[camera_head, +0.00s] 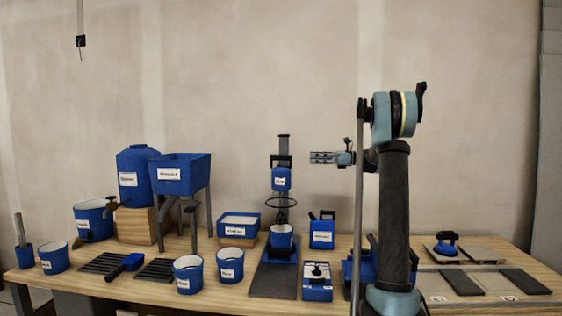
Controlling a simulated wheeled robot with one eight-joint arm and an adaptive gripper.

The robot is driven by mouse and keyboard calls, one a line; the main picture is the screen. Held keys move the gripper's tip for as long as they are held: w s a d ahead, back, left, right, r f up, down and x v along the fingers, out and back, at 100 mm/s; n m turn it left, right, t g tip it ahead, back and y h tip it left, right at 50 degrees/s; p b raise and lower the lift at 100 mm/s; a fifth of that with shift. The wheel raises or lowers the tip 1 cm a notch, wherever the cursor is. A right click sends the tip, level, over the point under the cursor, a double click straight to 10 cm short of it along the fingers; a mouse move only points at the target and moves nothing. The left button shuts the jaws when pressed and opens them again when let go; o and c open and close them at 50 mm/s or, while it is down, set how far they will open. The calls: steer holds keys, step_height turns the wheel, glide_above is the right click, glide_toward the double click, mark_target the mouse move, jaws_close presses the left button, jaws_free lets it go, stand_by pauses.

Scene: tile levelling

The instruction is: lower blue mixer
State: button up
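The blue mixer (281,179) is a blue, labelled head on a dark upright post at the middle of the table. A dark ring (281,203) hangs below it. Under the ring, a blue bucket (281,237) with a white label stands on the mixer's dark base plate (273,281). The head is raised above the bucket. My gripper (316,157) is to the right of the mixer head, pointing left, a little higher than the head and seemingly apart from it. Its fingers are small and seen from the side, so their opening is unclear.
Left of the mixer stand a blue tank (137,177), a hopper (181,174) on legs and several blue buckets. A blue canister (322,231) and a blue box (317,282) stand close right of the mixer. Grey tiles (463,281) lie at the right.

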mark_target(281, 157)
steer(key=a, duration=1.6)
steer(key=shift+w, duration=0.25)
jaws_close()
